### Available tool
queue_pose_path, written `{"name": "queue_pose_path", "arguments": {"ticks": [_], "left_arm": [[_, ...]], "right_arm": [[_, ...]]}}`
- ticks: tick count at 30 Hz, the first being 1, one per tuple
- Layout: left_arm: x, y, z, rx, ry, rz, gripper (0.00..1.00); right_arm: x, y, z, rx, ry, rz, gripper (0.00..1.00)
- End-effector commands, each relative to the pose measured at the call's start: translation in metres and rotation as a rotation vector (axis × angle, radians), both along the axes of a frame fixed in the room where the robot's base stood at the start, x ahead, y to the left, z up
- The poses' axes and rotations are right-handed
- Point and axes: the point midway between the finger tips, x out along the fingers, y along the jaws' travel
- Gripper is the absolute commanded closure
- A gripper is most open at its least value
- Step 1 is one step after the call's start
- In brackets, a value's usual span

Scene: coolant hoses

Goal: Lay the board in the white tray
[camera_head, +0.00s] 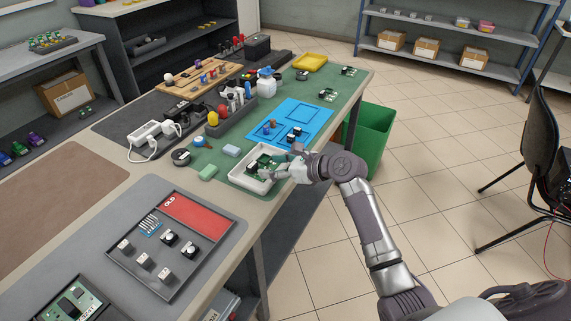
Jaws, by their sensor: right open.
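The white tray (236,178) stands on the green mat near the table's right edge. A green board (262,162) with dark and light parts on it shows within the tray's outline. It seems to lie in the tray, though its right end is partly hidden by my gripper. My right gripper (283,167) is at the right side of the tray, open, with its fingers close to the board. I cannot tell whether a finger touches it. My left gripper is not in view.
A blue mat (291,114) with small parts lies behind the tray. A grey parts tray with a red OLD panel (188,214) lies nearer. A green bin (370,128) stands beyond the table's right edge.

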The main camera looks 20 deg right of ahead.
Motion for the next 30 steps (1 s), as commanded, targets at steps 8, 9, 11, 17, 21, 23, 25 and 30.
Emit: {"name": "queue_pose_path", "arguments": {"ticks": [8, 9, 11, 17, 21, 23, 25, 30], "left_arm": [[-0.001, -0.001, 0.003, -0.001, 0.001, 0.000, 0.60], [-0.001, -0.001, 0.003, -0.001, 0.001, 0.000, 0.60], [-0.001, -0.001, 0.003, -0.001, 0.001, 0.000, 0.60], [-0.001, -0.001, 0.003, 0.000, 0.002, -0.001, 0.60], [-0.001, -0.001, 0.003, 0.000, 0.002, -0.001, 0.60], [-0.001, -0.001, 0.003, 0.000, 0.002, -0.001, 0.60], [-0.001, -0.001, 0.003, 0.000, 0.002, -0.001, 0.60], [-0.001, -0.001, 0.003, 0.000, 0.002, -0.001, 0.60]], "right_arm": [[-0.030, -0.023, 0.015, -0.001, 0.002, 0.000, 0.41], [-0.032, -0.025, 0.016, -0.002, 0.001, 0.000, 0.41], [-0.033, -0.026, 0.017, -0.001, 0.000, 0.000, 0.41], [-0.034, -0.026, 0.018, 0.000, 0.000, 0.000, 0.41], [-0.034, -0.026, 0.018, 0.000, 0.000, 0.000, 0.41], [-0.034, -0.026, 0.018, 0.000, 0.000, 0.000, 0.41], [-0.034, -0.026, 0.017, -0.002, 0.000, 0.001, 0.41], [-0.052, -0.016, -0.005, -0.156, -0.034, 0.075, 0.41]]}}
